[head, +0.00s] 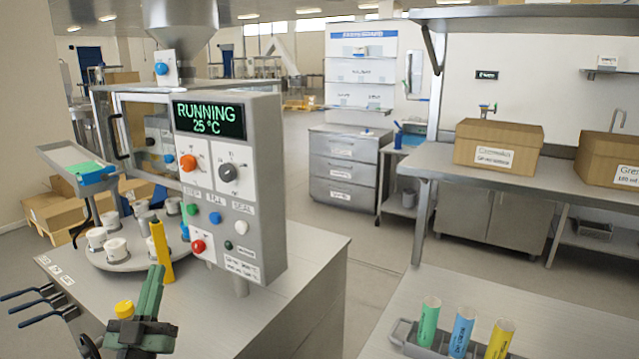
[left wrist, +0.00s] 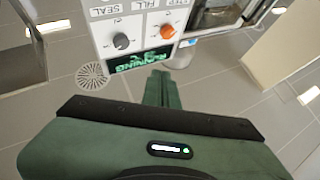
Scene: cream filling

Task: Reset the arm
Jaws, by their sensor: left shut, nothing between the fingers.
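My left gripper (head: 157,272) is at the bottom left of the head view, with its green fingers together, pointing up and empty. It is in front of the filling machine's control panel (head: 264,180) and apart from it. The panel's display reads RUNNING 25 °C. In the left wrist view, the shut fingers (left wrist: 160,76) point toward the panel (left wrist: 135,30), which appears upside down with a grey knob and an orange knob. My right gripper does not show in either view.
A turntable (head: 120,262) with white jars and a yellow tube (head: 161,250) stand behind my left gripper. A rack (head: 404,338) with green, blue and yellow tubes is on the right bench. Cardboard boxes (head: 498,146) sit on the back bench.

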